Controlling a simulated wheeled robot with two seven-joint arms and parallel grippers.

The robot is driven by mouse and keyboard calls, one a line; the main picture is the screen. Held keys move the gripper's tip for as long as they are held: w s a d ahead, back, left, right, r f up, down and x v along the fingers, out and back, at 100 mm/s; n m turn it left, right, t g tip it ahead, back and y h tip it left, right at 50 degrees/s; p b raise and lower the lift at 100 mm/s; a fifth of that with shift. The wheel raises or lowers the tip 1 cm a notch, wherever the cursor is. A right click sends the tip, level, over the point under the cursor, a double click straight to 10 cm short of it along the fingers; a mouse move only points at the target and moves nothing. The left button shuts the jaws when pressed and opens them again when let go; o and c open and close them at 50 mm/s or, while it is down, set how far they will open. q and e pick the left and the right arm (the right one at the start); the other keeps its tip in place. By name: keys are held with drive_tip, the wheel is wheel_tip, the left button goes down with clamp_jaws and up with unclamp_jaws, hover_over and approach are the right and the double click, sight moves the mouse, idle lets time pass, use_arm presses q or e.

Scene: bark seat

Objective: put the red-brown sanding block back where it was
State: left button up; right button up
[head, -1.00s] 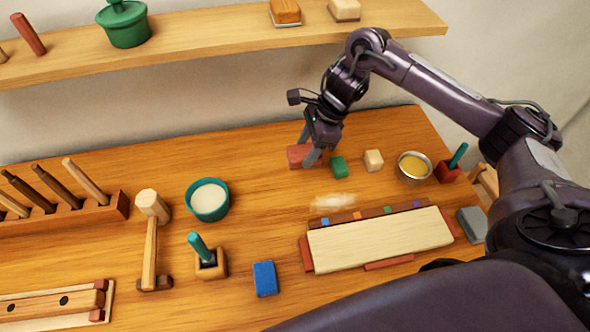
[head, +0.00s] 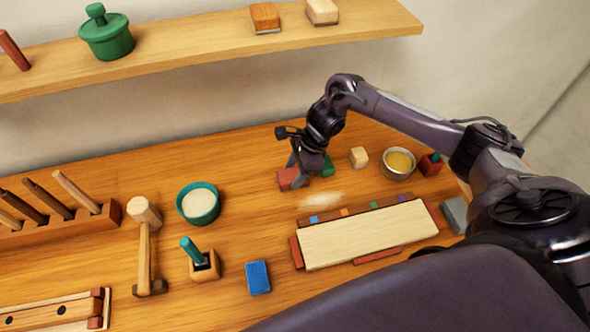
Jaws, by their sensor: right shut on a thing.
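The red-brown block (head: 288,179) is at the middle back of the workbench (head: 240,240), left of the small green cube (head: 328,166). My right gripper (head: 298,174) comes down from above and is shut on it. The fingers hide part of the block's right side. Its underside looks at or very near the bench top; I cannot tell whether it touches. My left gripper is not in view.
A cream cube (head: 359,157), a metal bowl (head: 398,163) and a red holder (head: 430,165) stand to the right. A pale board (head: 368,238) lies in front, with a blue block (head: 258,277) left of it. A teal bowl (head: 198,203) stands left. The shelf (head: 200,56) runs above.

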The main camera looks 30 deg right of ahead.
drive_tip(key=o, duration=0.9)
drive_tip(key=shift+f, duration=0.1)
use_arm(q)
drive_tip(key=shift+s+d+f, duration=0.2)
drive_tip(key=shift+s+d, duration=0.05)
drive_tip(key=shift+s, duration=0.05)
use_arm(e)
drive_tip(key=shift+o, duration=0.2)
drive_tip(key=shift+r, duration=0.2)
drive_tip(key=shift+d+r, duration=0.15)
drive_tip(key=shift+r, duration=0.05)
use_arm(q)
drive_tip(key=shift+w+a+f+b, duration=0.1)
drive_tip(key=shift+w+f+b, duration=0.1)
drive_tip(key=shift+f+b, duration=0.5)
use_arm(e)
drive_tip(key=v, duration=1.1)
drive_tip(key=shift+r, duration=0.25)
drive_tip(key=shift+s, duration=0.1)
